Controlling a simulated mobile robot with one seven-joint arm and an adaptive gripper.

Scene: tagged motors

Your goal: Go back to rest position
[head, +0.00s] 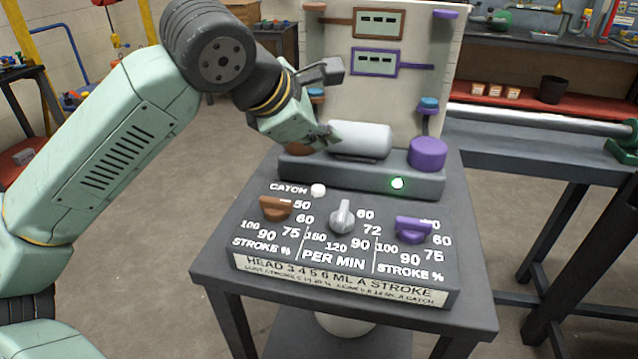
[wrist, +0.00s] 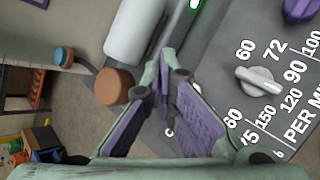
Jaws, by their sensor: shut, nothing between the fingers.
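My gripper (head: 322,138) is above the left part of the dosing unit, beside the left end of the white cylinder (head: 362,140). In the wrist view my gripper (wrist: 166,92) has its fingertips together with nothing between them. The console (head: 340,240) has a brown knob (head: 275,208) at left, a grey knob (head: 342,216) in the middle and a purple knob (head: 413,229) at right. A white catch button (head: 318,190) sits above the knobs. The brown cap (wrist: 114,86) shows beside the fingers in the wrist view; my gripper mostly hides it in the head view.
A green lamp (head: 397,183) is lit on the unit's base. A tall back panel (head: 383,75) carries two displays and stands close behind my gripper. A dark bench (head: 540,150) is at the right. Open floor (head: 150,290) lies left of the unit's table (head: 215,272).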

